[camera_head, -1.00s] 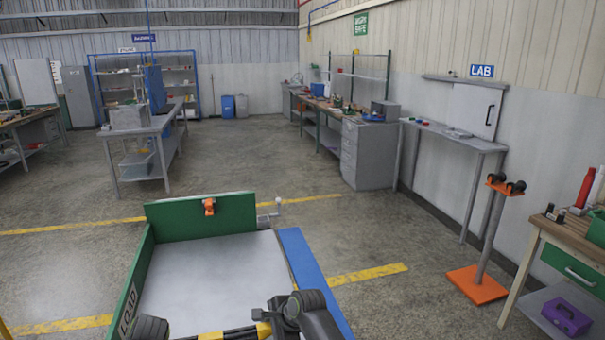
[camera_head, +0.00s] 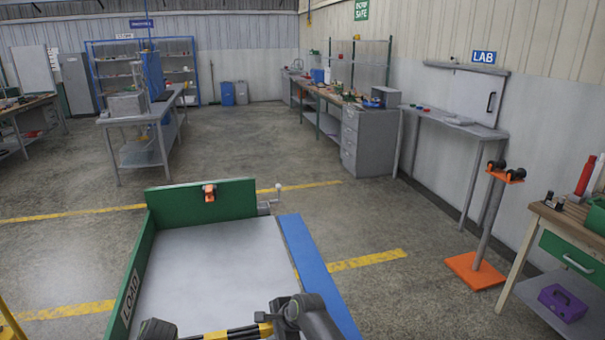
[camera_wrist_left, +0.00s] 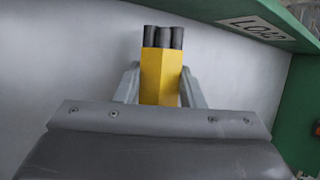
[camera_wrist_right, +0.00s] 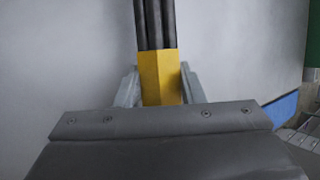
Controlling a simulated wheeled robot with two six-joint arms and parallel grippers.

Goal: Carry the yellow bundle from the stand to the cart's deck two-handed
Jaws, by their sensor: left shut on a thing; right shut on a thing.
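The yellow bundle (camera_head: 240,332), black hoses with yellow sleeves, lies across the bottom edge of the head view, over the cart's grey deck (camera_head: 210,265). My left gripper (camera_head: 160,332) is shut on a yellow sleeve near the hose ends; this sleeve (camera_wrist_left: 161,75) fills its jaws in the left wrist view. My right gripper (camera_head: 275,328) is shut on another yellow sleeve (camera_wrist_right: 159,75), with hoses running on beyond it. Deck surface is behind the bundle in both wrist views. I cannot tell whether the bundle touches it. The orange stand (camera_head: 486,220) at right holds nothing on its black rollers.
The cart has a green end wall (camera_head: 235,195) with an orange clamp (camera_head: 209,192), a green side marked LOAD (camera_head: 130,295) and a blue right edge (camera_head: 318,270). A wooden workbench (camera_head: 570,228) stands at far right. Open floor lies beyond the cart.

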